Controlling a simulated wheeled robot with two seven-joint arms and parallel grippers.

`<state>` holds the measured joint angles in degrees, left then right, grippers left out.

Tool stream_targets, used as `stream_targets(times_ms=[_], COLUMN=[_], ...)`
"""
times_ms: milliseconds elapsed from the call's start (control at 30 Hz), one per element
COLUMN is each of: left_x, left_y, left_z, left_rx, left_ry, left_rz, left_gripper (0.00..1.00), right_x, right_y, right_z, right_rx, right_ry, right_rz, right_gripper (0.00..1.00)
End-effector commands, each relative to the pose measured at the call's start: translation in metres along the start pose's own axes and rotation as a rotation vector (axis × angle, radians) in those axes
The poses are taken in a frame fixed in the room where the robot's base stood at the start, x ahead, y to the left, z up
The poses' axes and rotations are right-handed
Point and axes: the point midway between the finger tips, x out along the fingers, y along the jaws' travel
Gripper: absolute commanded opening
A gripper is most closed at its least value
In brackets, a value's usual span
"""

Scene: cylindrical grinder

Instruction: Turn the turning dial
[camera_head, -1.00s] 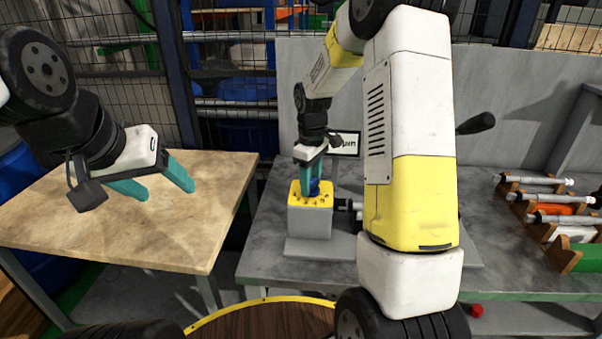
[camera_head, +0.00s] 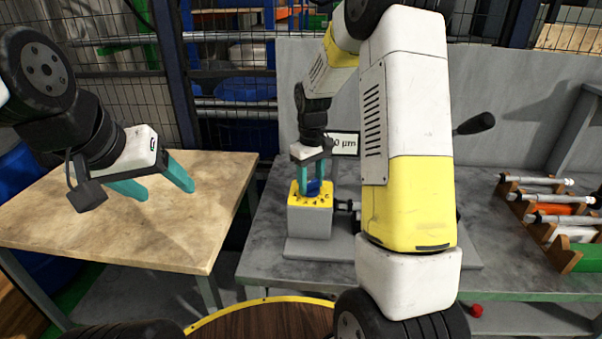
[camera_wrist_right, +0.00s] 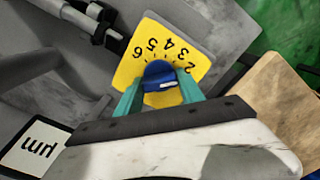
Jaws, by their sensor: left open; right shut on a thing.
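The turning dial is a blue knob (camera_head: 313,187) on a yellow numbered plate (camera_head: 298,203) atop a grey block (camera_head: 309,222). In the right wrist view the blue knob (camera_wrist_right: 159,75) has a white mark, and the yellow plate (camera_wrist_right: 140,42) shows the numbers 2 to 6. My right gripper (camera_head: 309,188) reaches down from above, its teal fingers shut on the knob, one on each side. My left gripper (camera_head: 170,190) is open and empty above the wooden table.
The wooden table (camera_head: 120,220) at left is bare. A white sign with "µm" (camera_head: 345,144) stands behind the dial. A black-handled lever (camera_head: 474,124) and a rack of metal shafts (camera_head: 545,205) are to the right. A red button (camera_head: 476,310) sits low in front.

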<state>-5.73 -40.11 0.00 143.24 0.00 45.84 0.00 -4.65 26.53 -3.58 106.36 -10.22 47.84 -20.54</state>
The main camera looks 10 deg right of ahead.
Motion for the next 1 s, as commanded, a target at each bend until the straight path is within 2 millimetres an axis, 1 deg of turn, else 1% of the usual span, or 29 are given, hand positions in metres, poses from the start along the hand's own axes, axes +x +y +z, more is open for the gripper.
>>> stream_targets(times_ms=[67,100,200,467,567,667,900,1000], left_x=[0.000,0.000,0.000,0.000,0.000,0.000,0.000,0.000], left_y=[0.000,0.000,0.000,0.000,0.000,0.000,0.000,0.000], left_z=[0.000,0.000,0.000,0.000,0.000,0.000,0.000,0.000], left_rx=[0.000,0.000,0.000,0.000,0.000,0.000,0.000,0.000], left_ry=[0.000,0.000,0.000,0.000,0.000,0.000,0.000,0.000], left_rz=[0.000,0.000,0.000,0.000,0.000,0.000,0.000,0.000], left_gripper=[0.65,0.65,0.65,0.65,0.65,0.65,0.65,0.65], right_x=[0.000,0.000,0.000,0.000,-0.005,-0.017,-0.059,-0.070], right_y=[0.001,0.001,0.000,0.000,0.000,0.001,0.001,0.001], right_z=[0.000,0.000,0.000,0.000,0.000,-0.001,-0.001,-0.001], right_rx=[0.000,0.000,0.000,-0.001,-0.001,0.000,0.000,0.000], right_ry=[0.000,0.000,0.000,0.000,0.002,0.003,0.005,0.002], right_rz=[0.001,0.001,0.001,0.000,0.001,0.001,0.002,0.001], right_gripper=[0.05,0.49,0.65,0.65,0.65,0.65,0.65,0.65])
